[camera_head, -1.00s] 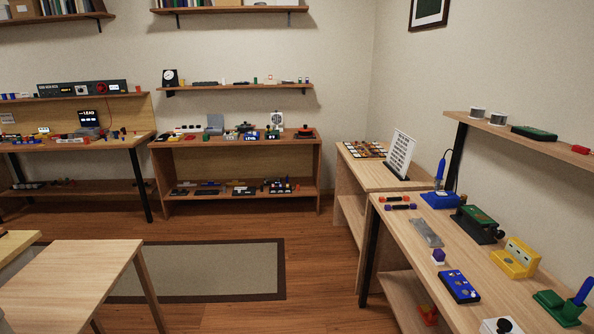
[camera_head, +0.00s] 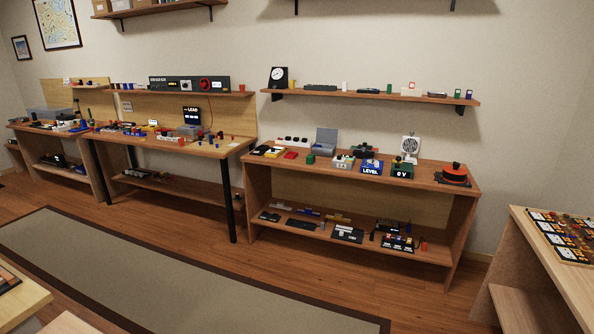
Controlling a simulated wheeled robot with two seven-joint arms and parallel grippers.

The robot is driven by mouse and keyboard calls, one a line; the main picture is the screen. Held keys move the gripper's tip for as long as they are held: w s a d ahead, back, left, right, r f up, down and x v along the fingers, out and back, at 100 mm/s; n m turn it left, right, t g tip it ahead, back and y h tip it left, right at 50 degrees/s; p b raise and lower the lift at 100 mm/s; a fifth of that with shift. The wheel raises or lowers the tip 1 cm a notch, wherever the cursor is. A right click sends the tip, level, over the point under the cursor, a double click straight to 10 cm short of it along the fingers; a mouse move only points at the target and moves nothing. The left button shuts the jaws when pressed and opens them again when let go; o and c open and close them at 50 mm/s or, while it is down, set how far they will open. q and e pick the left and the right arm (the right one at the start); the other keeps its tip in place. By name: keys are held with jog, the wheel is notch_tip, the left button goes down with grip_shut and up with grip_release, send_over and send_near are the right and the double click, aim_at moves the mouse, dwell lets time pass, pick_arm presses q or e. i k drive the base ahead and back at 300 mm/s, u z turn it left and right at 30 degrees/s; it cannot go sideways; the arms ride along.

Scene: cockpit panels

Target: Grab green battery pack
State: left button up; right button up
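I cannot tell for certain which thing is the green battery pack. Several green things show: a green block with a dark "0 V" face (camera_head: 402,170) on the right part of the middle bench top (camera_head: 340,180), a small green box (camera_head: 310,159) on the same bench further left, and small green pieces on the wall shelf above, one at its middle (camera_head: 389,88) and one near its right end (camera_head: 457,94). Neither of my grippers is in view.
The bench also holds a blue "LEVEL" box (camera_head: 370,167), an orange reel (camera_head: 455,173) and a grey case (camera_head: 326,142). A lower shelf (camera_head: 350,235) carries more parts. A wooden table corner (camera_head: 545,250) stands at right. A grey rug (camera_head: 150,285) lies on open floor.

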aim_at(311, 158)
jog(key=i, duration=2.2)
jog(key=u, duration=0.4)
jog(key=i, duration=1.95)
jog(key=z, duration=2.3)
